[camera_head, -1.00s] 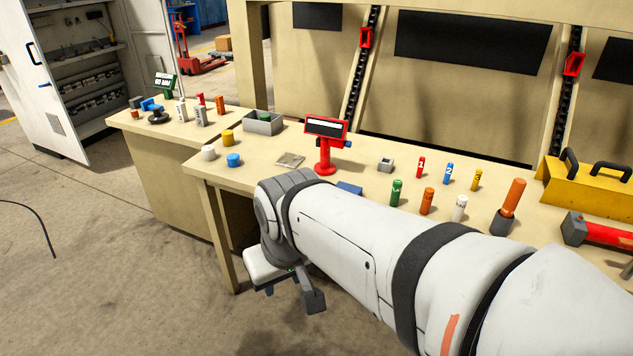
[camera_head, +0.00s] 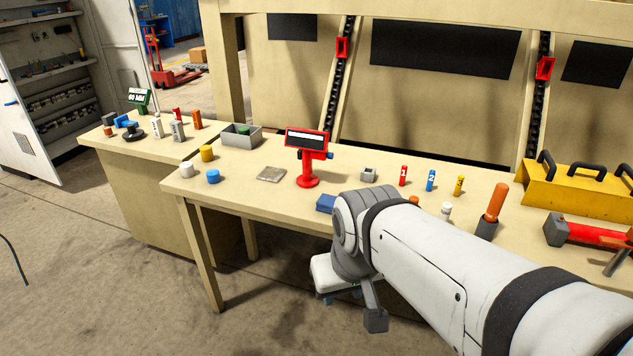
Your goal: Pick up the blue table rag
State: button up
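A flat blue piece (camera_head: 326,203), which looks like the blue table rag, lies near the front edge of the long beige table (camera_head: 240,203). My arm's dark wrist joint hides part of it from the right. My gripper (camera_head: 352,307) hangs below the wrist, in front of the table's front edge and lower than its top. It is apart from the rag.
A red stand (camera_head: 308,165) stands behind the rag, with a flat grey piece (camera_head: 271,174) to its left. Numbered cylinders, an orange-handled tool (camera_head: 495,205), a red hammer (camera_head: 580,232) and a yellow toolbox (camera_head: 580,192) are to the right. Bare tabletop lies left of the rag.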

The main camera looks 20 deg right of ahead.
aim_at(326, 204)
jog(key=u, duration=0.05)
jog(key=i, duration=1)
jog(key=z, duration=0.1)
